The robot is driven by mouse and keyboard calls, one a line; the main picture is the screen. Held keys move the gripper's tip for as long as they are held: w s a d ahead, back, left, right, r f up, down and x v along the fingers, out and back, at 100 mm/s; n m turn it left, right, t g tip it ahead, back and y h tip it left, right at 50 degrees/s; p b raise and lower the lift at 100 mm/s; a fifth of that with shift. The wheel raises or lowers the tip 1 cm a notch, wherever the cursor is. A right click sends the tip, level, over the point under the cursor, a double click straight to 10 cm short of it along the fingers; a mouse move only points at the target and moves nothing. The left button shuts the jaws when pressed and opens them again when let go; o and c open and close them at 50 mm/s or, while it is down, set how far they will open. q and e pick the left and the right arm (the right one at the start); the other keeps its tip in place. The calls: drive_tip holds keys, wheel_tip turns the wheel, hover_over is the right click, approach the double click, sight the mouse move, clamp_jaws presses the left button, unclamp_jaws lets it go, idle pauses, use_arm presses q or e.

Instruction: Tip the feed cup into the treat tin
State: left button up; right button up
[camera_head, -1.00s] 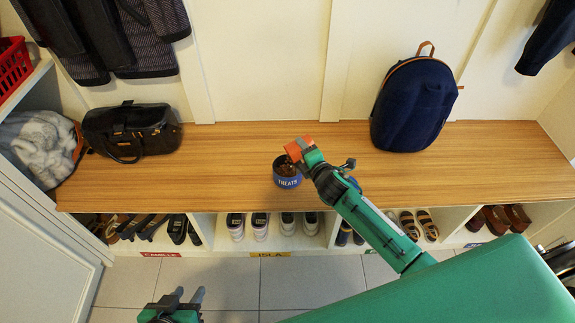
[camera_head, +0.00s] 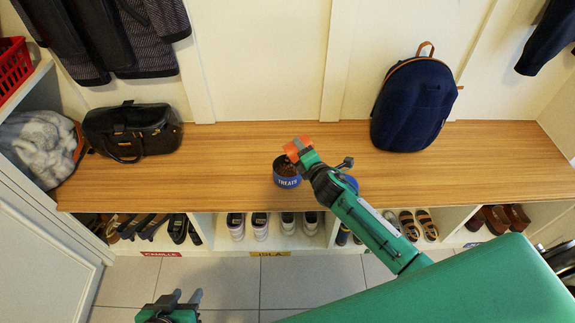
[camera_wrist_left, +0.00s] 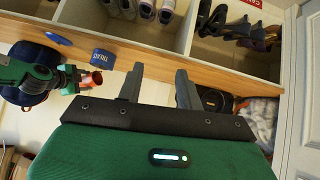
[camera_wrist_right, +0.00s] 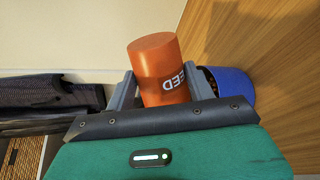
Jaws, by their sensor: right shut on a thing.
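The orange feed cup (camera_head: 298,147) is held tilted just above and behind the treat tin. The blue treat tin (camera_head: 287,183), labelled TREATS, stands upright on the wooden bench with brown bits showing at its mouth. My right gripper (camera_wrist_right: 160,74) is shut on the feed cup (camera_wrist_right: 163,56), whose smooth closed end shows in the right wrist view. The tin (camera_wrist_right: 237,85) shows there beside the cup, partly hidden by my gripper. My left gripper (camera_head: 180,298) is open and empty in front of the bench, low and away from the tin.
A blue disc, perhaps a lid (camera_wrist_left: 57,38), lies on the bench near the tin. A navy backpack (camera_head: 412,105) stands at the right and a black bag (camera_head: 132,130) at the left. The bench (camera_head: 230,160) between bag and tin is clear. Shoes fill the cubbies below.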

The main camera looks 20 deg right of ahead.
use_arm(q)
drive_tip(key=shift+s+a, duration=0.1)
drive_tip(key=shift+a, duration=0.2)
use_arm(e)
drive_tip(key=shift+a+r+n, duration=0.1)
drive_tip(key=shift+a+n, duration=0.1)
drive_tip(key=shift+n, duration=0.1)
